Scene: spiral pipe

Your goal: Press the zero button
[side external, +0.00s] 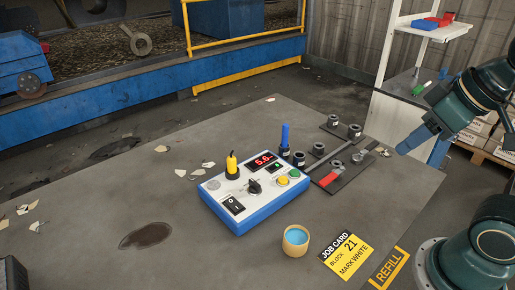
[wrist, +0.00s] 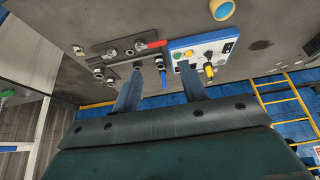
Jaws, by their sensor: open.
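A white-topped blue control box (side external: 255,197) sits on the grey table; its red display reads 5.6. It has a green button (side external: 295,173), a yellow button (side external: 282,180), a black knob (side external: 254,187) and a black rocker switch (side external: 233,206). A small green-lit part is below the display. I cannot read which button is zero. In the wrist view the box (wrist: 200,48) is at the top, right of centre. My gripper (wrist: 158,92) is open and empty, its two fingers apart. In the side view my gripper (side external: 405,145) is at the right, well away from the box.

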